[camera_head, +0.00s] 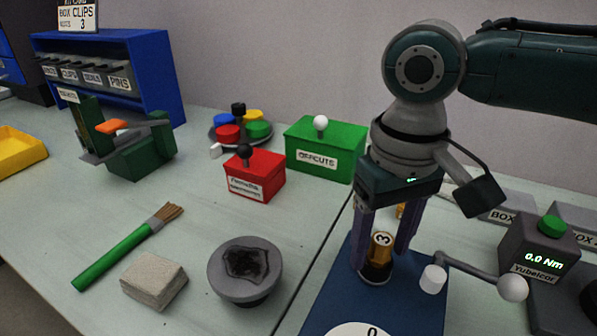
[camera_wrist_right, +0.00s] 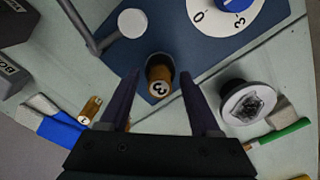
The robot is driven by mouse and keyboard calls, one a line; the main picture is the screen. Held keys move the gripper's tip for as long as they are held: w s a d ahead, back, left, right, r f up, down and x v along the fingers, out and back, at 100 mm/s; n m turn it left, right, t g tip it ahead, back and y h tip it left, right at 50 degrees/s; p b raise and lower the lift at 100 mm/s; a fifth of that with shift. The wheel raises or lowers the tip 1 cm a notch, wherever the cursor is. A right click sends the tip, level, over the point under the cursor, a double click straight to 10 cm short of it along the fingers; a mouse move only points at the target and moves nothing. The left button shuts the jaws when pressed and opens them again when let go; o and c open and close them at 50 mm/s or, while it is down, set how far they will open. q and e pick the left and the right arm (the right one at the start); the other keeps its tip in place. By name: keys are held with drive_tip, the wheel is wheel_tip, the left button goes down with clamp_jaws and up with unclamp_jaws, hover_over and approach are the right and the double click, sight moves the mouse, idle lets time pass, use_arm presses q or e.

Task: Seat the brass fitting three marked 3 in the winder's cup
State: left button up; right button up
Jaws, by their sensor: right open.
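The brass fitting three (camera_head: 381,243), with a 3 on its white label, stands with its lower end in the winder's dark cup (camera_head: 376,274) on the blue base. In the right wrist view, the fitting (camera_wrist_right: 160,78) shows with the dark cup rim (camera_wrist_right: 157,58) behind it. How deep it sits is hidden. My right gripper (camera_head: 382,256) is open, pointing down, with one finger on each side of the fitting. In the right wrist view, gaps show between the fitting and both fingers (camera_wrist_right: 159,74). My left gripper is not in view.
The blue winder base (camera_head: 335,296) carries a white dial (camera_head: 367,329). A crank arm with a grey ball (camera_head: 513,288) and a torque box reading 0.0 Nm (camera_head: 540,246) stand to the right. Another brass fitting (camera_wrist_right: 91,107) lies nearby. A round grey dish (camera_head: 228,284) stands left.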

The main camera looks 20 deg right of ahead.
sight(383, 239)
wheel_tip(383, 239, up, 12)
drive_tip(key=p, duration=0.2)
drive_tip(key=s+a+f+n+t+y, duration=0.1)
drive_tip(key=s+a+f, duration=0.2)
drive_tip(key=s+a+f+n+t, duration=0.1)
drive_tip(key=s+a+f, duration=0.1)
drive_tip(key=s+a, duration=0.1)
drive_tip(key=s+a+f+n+t+y, duration=0.1)
drive_tip(key=s+a+f, duration=0.2)
drive_tip(key=s, duration=0.1)
drive_tip(key=shift+s+f+n+y, duration=0.3)
drive_tip(key=shift+s, duration=0.05)
drive_tip(key=s+d+h, duration=0.2)
drive_tip(key=s+d, duration=0.3)
drive_tip(key=d, duration=0.1)
drive_tip(key=shift+s+f+m+t, duration=0.15)
drive_tip(key=shift+f+m+t, duration=0.15)
drive_tip(key=shift+m, duration=0.1)
drive_tip(key=shift+r, duration=0.15)
